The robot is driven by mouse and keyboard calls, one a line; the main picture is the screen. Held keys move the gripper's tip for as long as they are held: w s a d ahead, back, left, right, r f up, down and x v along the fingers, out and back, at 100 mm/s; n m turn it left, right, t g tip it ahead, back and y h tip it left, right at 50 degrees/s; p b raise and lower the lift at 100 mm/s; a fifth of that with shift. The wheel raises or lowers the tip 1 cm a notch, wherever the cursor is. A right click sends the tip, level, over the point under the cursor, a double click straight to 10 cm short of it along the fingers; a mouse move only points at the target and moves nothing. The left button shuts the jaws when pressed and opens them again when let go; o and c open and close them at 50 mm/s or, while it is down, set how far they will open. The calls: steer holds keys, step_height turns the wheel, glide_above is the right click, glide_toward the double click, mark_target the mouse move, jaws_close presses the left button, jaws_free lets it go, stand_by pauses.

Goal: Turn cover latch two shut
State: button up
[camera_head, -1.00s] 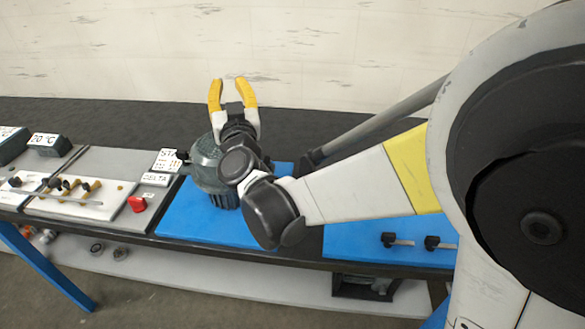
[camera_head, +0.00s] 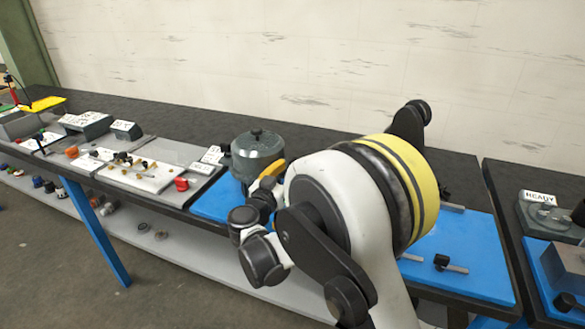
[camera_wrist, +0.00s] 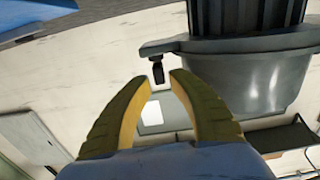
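A grey-green round housing with a lid and a small dark knob (camera_head: 257,152) stands at the left end of the blue mat. My gripper's yellow fingers (camera_head: 268,178) are at its right side in the head view, partly hidden by my arm. In the wrist view the housing (camera_wrist: 255,75) fills the upper right. A small black latch-like part (camera_wrist: 157,72) sticks out from its flange, in line with the gap between my fingertips. My gripper (camera_wrist: 160,82) is open, with nothing clearly between the fingers. I cannot tell which latch is number two.
Black latch-like pieces with pins (camera_head: 442,262) lie on the blue mat (camera_head: 475,240) at right. A red knob (camera_head: 182,184) and a white tray (camera_head: 138,178) with small parts are at left. A separate bench with a READY sign (camera_head: 540,197) is at far right.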

steer(key=shift+x, duration=1.25)
jaws_close()
